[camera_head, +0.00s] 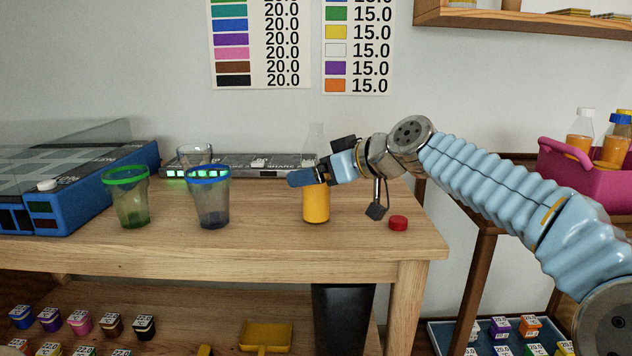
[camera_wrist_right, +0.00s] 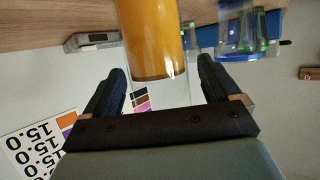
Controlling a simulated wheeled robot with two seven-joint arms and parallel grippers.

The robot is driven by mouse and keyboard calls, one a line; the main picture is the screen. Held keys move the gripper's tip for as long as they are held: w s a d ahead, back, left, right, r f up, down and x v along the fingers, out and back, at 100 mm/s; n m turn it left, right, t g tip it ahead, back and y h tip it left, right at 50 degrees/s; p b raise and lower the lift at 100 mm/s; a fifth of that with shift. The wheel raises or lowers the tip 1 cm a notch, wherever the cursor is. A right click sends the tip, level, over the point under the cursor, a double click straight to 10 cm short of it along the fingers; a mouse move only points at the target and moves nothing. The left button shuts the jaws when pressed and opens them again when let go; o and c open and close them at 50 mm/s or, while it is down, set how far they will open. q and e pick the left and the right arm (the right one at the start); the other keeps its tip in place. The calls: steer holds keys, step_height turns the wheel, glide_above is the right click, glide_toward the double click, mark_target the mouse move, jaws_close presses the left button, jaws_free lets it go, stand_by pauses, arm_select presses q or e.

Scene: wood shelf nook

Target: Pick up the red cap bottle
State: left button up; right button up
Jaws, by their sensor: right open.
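A clear bottle with orange liquid (camera_head: 316,204) stands upright near the front of the wooden table, its mouth open at the top. A red cap (camera_head: 398,223) lies apart on the table to its right. My right gripper (camera_head: 312,173) is at the bottle's upper part, partly hiding it. In the right wrist view the bottle (camera_wrist_right: 153,40) appears upside down between the spread fingers of my right gripper (camera_wrist_right: 160,68), with gaps visible on both sides. My left gripper is in neither view.
A green-rimmed cup (camera_head: 128,200) and a blue-rimmed cup (camera_head: 211,200) stand left of the bottle, with a clear glass (camera_head: 195,153) behind. A blue machine (camera_head: 75,205) is at left. A pink basket (camera_head: 575,178) holds bottles at right. The front table edge is close.

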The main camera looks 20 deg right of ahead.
steer(key=shift+w+a+f, duration=0.1)
steer(key=shift+w, duration=0.05)
steer(key=c, duration=1.5)
